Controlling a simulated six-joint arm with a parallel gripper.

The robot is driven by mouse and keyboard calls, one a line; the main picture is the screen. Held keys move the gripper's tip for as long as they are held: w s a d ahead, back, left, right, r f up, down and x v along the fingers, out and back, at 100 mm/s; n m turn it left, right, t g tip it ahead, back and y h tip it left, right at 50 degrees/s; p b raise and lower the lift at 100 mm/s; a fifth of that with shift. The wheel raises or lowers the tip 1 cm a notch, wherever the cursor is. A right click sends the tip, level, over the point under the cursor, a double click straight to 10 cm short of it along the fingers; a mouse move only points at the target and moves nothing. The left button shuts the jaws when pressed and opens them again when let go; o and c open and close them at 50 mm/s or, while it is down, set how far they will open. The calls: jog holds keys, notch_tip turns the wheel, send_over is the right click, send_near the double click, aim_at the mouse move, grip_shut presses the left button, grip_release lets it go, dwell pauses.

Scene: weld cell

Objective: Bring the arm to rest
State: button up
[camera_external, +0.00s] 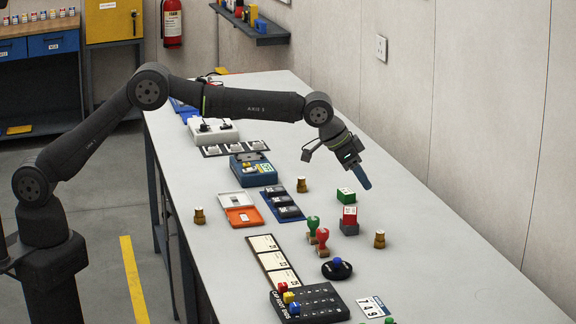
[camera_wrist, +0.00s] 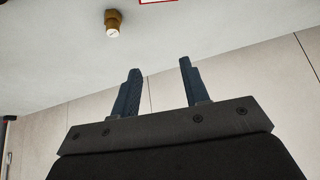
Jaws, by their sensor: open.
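My gripper (camera_external: 362,180) hangs over the right half of the table, angled down and to the right, above and right of the green block. In the wrist view its two dark fingers (camera_wrist: 158,80) stand apart with nothing between them. My gripper is open and empty. The fingers point toward the table top and wall, touching nothing that I can see.
The long grey table (camera_external: 420,270) holds a green block (camera_external: 345,195), a red block (camera_external: 349,215), stamps (camera_external: 322,238), a black block tray (camera_external: 310,303) and small brass pieces (camera_external: 379,239). One brass piece (camera_wrist: 113,22) shows in the wrist view. The wall (camera_external: 480,140) stands close on the right.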

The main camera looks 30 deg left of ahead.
jog(key=w+f, duration=0.3)
jog(key=w, duration=0.2)
jog(key=shift+f, duration=0.2)
jog(key=shift+o, duration=0.2)
jog(key=shift+d, duration=0.1)
jog(key=o, duration=1.1)
jog(key=shift+o, duration=0.7)
jog(key=shift+r, duration=0.15)
jog(key=s+a+r+m+g+y, duration=0.1)
jog(key=s+a+r+m, duration=0.3)
jog(key=a, duration=0.6)
jog(key=s+a+r+m+g+y, duration=0.15)
jog(key=s+a+r+m, duration=0.3)
jog(key=a, duration=0.45)
jog(key=s+a+r+m+y, duration=0.2)
jog(key=s+a+r+m, duration=0.25)
jog(key=a, duration=0.55)
jog(key=s+a+r+m+g, duration=0.1)
jog(key=s+a, duration=0.2)
jog(key=a, duration=0.2)
jog(key=s+a+m, duration=0.2)
jog(key=s+a, duration=0.1)
jog(key=a, duration=0.3)
notch_tip(320, 180, down, 10)
jog(key=shift+w+d+r+y, duration=0.15)
jog(key=shift+r+y, duration=0.05)
jog(key=shift+y, duration=0.25)
